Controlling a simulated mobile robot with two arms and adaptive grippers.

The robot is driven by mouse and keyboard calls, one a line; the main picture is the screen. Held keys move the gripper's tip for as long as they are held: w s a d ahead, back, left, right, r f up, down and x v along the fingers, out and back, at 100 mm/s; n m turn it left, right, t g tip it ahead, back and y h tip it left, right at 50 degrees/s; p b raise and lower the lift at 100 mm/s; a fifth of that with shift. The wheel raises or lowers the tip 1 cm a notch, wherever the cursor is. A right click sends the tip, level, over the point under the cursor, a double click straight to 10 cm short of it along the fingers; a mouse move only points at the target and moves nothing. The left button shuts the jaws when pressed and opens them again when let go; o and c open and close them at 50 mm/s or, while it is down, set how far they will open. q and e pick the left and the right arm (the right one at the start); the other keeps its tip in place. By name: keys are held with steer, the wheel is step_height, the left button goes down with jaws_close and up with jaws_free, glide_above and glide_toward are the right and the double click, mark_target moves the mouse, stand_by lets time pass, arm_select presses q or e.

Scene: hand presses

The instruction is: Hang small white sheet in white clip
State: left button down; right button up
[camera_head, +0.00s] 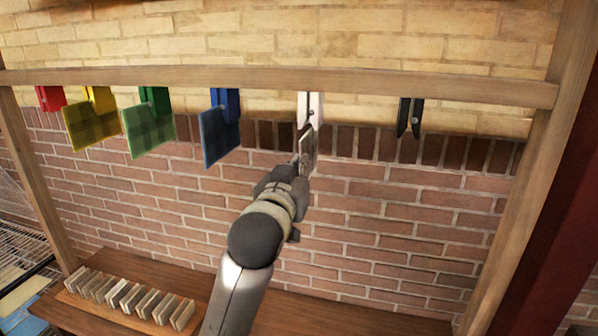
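The white clip (310,108) hangs from the wooden beam, right of the blue clip. The small white sheet (310,150) shows nearly edge-on as a narrow pale strip directly below the clip. Its top edge is at the clip's lower ends; I cannot tell whether it is between the jaws. My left gripper (303,165) is raised just under the clip and appears shut on the sheet, with its fingers partly hidden by the wrist. My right gripper is not in view.
Along the wooden beam (200,77) hang a red clip (50,98), yellow, green and blue clips holding matching cloths, and a black clip (410,115) with nothing in it. A rack of several small tiles (130,298) lies on the bench. Wooden posts stand at both sides.

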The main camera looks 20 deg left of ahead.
arm_select(q)
steer(key=shift+w, duration=0.1)
steer(key=shift+p, duration=0.4)
stand_by(1.2)
steer(key=shift+r, duration=0.1)
steer(key=shift+r, duration=2.1)
steer(key=shift+r, duration=0.1)
steer(key=c, duration=1.6)
jaws_free()
steer(key=shift+o, duration=0.2)
